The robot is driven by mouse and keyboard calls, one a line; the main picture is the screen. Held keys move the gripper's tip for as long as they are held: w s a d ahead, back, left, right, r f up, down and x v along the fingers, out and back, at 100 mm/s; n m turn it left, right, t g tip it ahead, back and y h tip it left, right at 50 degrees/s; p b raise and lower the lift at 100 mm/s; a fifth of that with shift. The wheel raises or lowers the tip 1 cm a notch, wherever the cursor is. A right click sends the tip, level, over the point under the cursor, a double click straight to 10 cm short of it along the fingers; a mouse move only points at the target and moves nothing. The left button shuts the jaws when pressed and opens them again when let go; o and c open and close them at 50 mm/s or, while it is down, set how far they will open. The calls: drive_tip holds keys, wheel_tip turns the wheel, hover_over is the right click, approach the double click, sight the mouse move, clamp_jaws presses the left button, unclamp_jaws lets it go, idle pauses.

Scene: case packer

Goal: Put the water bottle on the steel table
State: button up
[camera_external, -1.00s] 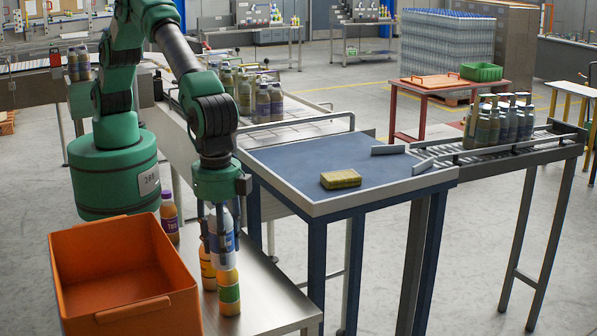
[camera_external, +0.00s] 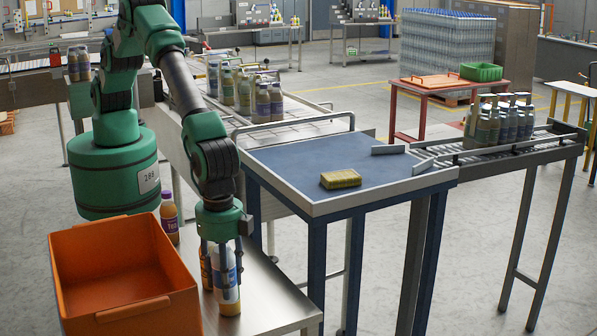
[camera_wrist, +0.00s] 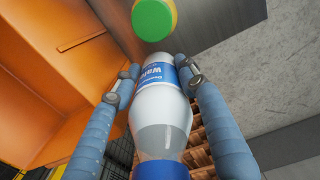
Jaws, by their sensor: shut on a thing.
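The water bottle (camera_external: 226,281), pale with a blue and white label, is in my gripper (camera_external: 223,265) low over the left part of the steel table (camera_external: 268,298). In the wrist view the bottle (camera_wrist: 160,110) lies between the two fingers of my gripper (camera_wrist: 155,86), with its blue cap towards the camera. The fingers are shut on it near the label. The bottle looks about upright. I cannot tell whether its base touches the table.
An orange bin (camera_external: 125,270) stands close on the left. An orange-brown bottle (camera_external: 206,268) is just beside the held bottle, and a purple-capped bottle (camera_external: 169,218) stands behind. A green and yellow round top (camera_wrist: 154,18) is near the bottle in the wrist view. The table's right part is clear.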

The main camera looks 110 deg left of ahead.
wheel_tip(320, 180, down, 5)
idle(0.5)
drive_tip(key=shift+f+p, duration=0.45)
drive_tip(key=shift+f, duration=1.45)
drive_tip(key=shift+f, duration=0.15)
drive_tip(key=o, duration=1.4)
wheel_tip(320, 180, up, 12)
drive_tip(key=shift+r+b, duration=0.1)
drive_tip(key=shift+b, duration=0.65)
